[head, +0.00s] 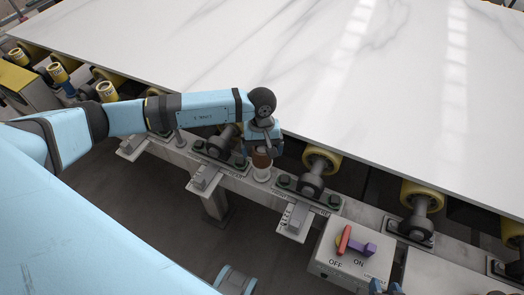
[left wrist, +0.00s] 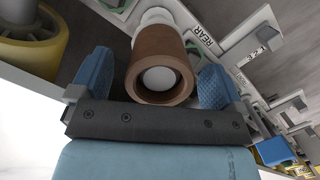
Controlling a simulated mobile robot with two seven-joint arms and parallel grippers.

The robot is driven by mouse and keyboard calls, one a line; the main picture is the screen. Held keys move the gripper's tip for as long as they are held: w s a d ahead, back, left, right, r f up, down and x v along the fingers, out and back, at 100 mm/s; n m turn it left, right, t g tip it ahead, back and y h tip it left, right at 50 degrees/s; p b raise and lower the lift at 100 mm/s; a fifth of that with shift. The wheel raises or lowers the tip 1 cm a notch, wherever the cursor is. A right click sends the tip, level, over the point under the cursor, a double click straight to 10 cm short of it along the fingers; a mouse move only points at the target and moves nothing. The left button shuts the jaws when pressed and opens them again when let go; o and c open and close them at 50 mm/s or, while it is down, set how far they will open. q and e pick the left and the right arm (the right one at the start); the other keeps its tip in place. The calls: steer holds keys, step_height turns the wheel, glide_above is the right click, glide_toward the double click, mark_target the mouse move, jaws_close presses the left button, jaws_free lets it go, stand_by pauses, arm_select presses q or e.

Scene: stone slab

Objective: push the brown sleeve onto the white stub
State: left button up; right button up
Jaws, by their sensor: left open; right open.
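The brown sleeve (head: 262,160) is around the white stub (head: 262,175) on the rail; the stub's white base shows below it in the head view. In the left wrist view, the sleeve (left wrist: 155,48) is large, with the stub's white round end visible inside its bore and the stub's white base (left wrist: 157,16) beyond it. My left gripper (head: 263,146) is open, with its blue fingers on either side of the sleeve; it also shows in the left wrist view (left wrist: 155,85). My right gripper (head: 386,287) shows only its tips at the bottom edge, apart and empty.
A white stone slab (head: 290,60) lies over yellow rollers (head: 321,158) behind the rail. Bolted roller brackets (head: 310,185) flank the stub. A control box (head: 345,262) with a red and purple switch stands at lower right. Dark floor is open below the rail.

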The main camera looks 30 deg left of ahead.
arm_select(q)
step_height(320, 180, up, 12)
steer(key=w+a, duration=0.1)
steer(key=shift+w+r, duration=0.2)
steer(key=shift+w, duration=0.05)
stand_by(0.5)
